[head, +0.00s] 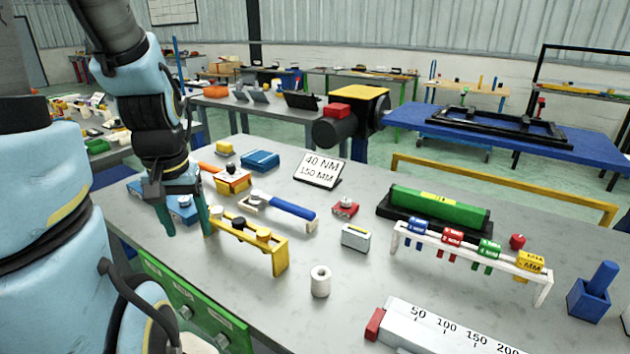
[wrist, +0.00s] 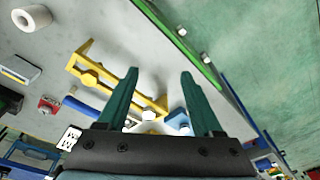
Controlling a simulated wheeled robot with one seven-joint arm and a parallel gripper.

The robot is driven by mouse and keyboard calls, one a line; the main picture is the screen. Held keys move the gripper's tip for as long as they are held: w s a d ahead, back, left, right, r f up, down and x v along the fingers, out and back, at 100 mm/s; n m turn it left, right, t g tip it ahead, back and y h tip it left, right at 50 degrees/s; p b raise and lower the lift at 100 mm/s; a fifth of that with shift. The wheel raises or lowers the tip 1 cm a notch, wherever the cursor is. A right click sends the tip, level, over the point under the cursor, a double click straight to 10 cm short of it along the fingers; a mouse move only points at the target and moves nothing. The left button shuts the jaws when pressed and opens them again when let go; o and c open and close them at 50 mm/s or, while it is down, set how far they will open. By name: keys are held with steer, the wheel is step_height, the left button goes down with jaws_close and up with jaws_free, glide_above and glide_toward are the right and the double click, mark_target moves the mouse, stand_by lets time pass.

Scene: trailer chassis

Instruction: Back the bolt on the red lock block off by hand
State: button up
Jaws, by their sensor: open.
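The red lock block (head: 345,210) is a small red piece lying on the grey bench, with a silver bolt (head: 346,201) standing on its top. The block also shows small at the left of the wrist view (wrist: 48,105). The block is well clear of the fingers. How far the bolt is screwed in cannot be told.
A yellow rack (head: 277,254) and a blue-handled tool (head: 292,208) stand between my gripper and the block. A grey-white box (head: 355,237), a white cylinder (head: 320,283) and a sign (head: 318,170) are nearby. A green roller (head: 440,206) lies to the right.

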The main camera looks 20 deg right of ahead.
steer(key=w+d+m, duration=0.7)
steer(key=d+m, duration=0.1)
steer(key=m, duration=0.3)
steer(key=m+t+h+b, duration=0.1)
steer(key=m+t, duration=0.2)
steer(key=m, duration=2.4)
glide_toward(346, 200)
steer(key=p+x, duration=0.1)
steer(key=x, duration=0.7)
jaws_close()
